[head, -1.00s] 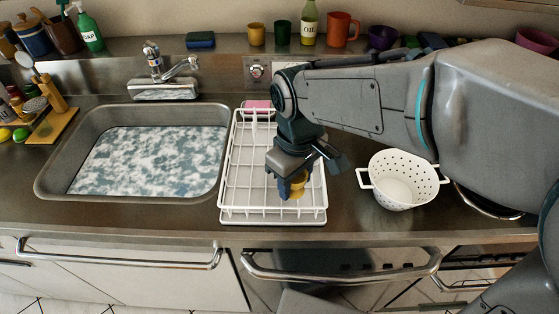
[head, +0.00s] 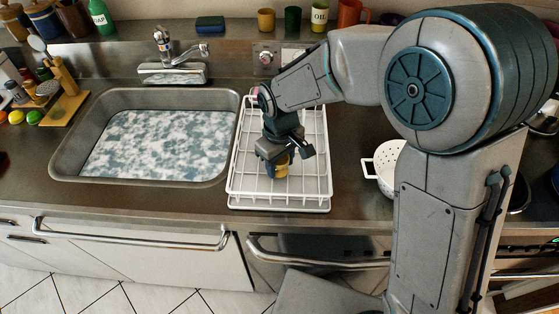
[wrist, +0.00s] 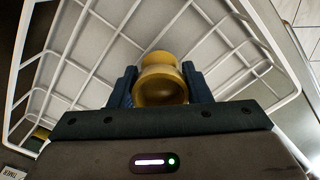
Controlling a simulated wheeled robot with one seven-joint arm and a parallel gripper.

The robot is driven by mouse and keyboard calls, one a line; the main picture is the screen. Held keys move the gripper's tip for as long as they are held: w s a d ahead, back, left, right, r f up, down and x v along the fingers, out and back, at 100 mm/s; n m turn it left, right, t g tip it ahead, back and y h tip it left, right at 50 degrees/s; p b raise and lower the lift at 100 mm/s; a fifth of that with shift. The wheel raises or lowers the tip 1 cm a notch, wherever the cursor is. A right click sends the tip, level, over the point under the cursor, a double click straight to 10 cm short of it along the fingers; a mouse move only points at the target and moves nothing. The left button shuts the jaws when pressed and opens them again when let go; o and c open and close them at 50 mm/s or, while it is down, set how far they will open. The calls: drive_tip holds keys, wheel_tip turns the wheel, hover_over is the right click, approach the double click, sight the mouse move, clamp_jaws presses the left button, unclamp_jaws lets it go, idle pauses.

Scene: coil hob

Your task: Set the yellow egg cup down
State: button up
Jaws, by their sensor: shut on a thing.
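The yellow egg cup (wrist: 161,86) is between the two fingers of my gripper (wrist: 158,90) in the wrist view, and the fingers are shut on it. Its open mouth faces the wrist camera. In the head view my gripper (head: 279,165) points down over the white dish rack (head: 318,186), and the egg cup (head: 281,168) shows partly beneath it. The rack's wires and pale tray lie around and behind the cup in the wrist view. I cannot tell whether the cup touches the rack.
A sink (head: 62,160) of foamy water lies left of the rack. A white colander (head: 384,165) stands to the right, partly hidden by my arm. Cups and an oil bottle (head: 319,15) stand on the back ledge. A faucet (head: 165,50) rises behind the sink.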

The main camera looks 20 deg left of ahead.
drive_tip(key=shift+f, duration=0.25)
drive_tip(key=shift+f, duration=0.2)
drive_tip(key=o, duration=1)
drive_tip(key=shift+r, duration=0.1)
wheel_tip(320, 180, up, 12)
drive_tip(key=shift+s+r+b, duration=0.1)
drive_tip(key=shift+r+b, duration=0.05)
drive_tip(key=shift+b, duration=0.3)
drive_tip(key=shift+d, duration=0.1)
